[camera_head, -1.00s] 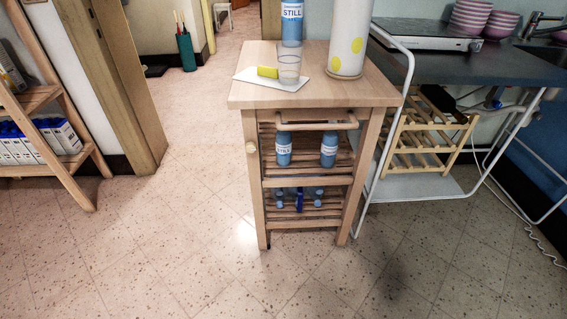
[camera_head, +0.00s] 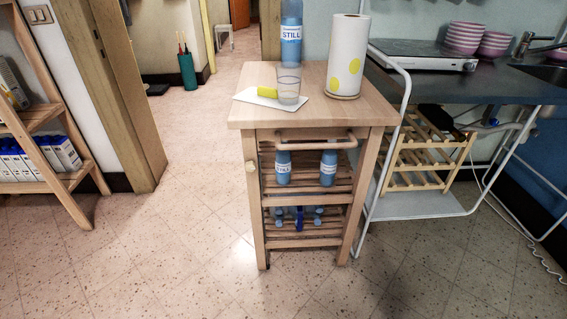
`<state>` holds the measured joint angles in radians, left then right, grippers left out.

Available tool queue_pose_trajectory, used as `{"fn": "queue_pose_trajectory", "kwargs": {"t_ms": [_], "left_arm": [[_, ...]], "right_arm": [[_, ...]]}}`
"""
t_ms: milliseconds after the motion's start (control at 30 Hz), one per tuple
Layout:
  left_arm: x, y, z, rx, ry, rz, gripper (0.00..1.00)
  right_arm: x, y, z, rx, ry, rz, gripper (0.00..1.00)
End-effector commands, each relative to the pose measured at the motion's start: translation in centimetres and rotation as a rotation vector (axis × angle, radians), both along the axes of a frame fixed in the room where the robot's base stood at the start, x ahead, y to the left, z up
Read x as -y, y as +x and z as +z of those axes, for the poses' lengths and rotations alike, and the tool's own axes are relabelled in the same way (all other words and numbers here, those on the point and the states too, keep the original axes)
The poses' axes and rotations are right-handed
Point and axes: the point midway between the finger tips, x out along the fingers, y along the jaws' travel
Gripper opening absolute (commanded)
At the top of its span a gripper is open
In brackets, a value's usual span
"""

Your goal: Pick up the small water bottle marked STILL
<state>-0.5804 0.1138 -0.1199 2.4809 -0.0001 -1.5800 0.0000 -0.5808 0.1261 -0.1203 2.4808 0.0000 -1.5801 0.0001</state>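A small blue bottle (camera_head: 283,169) with a white label that seems to read STILL stands on the upper slatted shelf of the wooden cart (camera_head: 320,116). A similar small blue bottle (camera_head: 328,169) stands to its right on the same shelf; its label is too small to read surely. A larger blue bottle marked STILL (camera_head: 291,36) stands on the cart top at the back. More blue items (camera_head: 299,217) lie on the lower shelf, partly in shadow. Neither of my grippers is in view.
The cart top holds a paper towel roll (camera_head: 347,58), a glass (camera_head: 289,86) and a white board (camera_head: 262,100) with a yellow sponge (camera_head: 270,93). A towel bar (camera_head: 316,142) crosses the cart front. A metal-framed counter (camera_head: 480,88) stands right. Floor in front is clear.

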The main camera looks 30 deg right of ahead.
Motion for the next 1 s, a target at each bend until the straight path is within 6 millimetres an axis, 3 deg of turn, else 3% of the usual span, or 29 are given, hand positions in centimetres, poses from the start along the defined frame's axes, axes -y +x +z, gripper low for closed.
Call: {"fn": "queue_pose_trajectory", "kwargs": {"t_ms": [400,1000], "left_arm": [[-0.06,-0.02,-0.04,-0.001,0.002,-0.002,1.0],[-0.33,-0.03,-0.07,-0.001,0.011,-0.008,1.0]], "right_arm": [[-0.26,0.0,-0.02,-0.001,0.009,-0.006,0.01],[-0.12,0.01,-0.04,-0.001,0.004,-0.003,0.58]]}}
